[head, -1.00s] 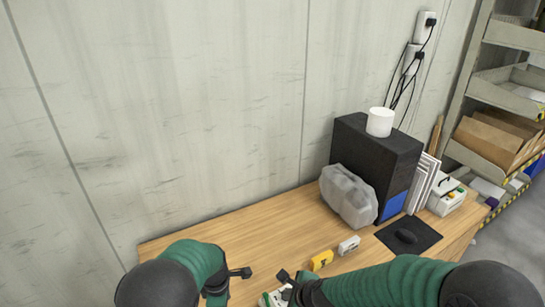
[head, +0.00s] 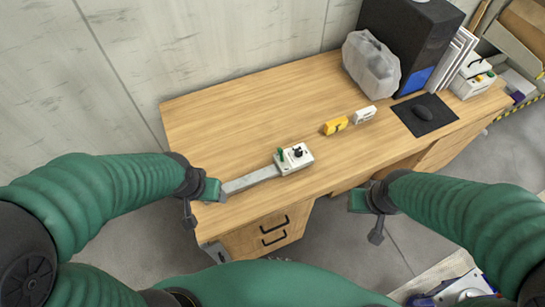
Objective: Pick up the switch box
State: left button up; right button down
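A white switch box (head: 302,165) with a green knob and a black knob on top lies on the wooden desk (head: 220,120) near its front edge. A flat grey bar (head: 250,180) extends from its left side toward the desk's front left. My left gripper (head: 199,204) is open at the desk's front left edge, near the bar's left end; I cannot tell whether they touch. My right gripper (head: 367,217) is open and empty in front of the desk, to the right of and below the box. No gripper holds the box.
A yellow item (head: 335,126) and a small white item (head: 365,115) lie behind the box. The desk's left part is clear.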

aim_at(291, 162)
jog(key=i+l+u, duration=0.1)
jog(key=u, duration=0.35)
jog(key=l+u, duration=0.2)
jog(key=u, duration=0.3)
jog(key=i+l+u, duration=0.1)
jog(key=u, duration=0.35)
jog(key=l, duration=0.1)
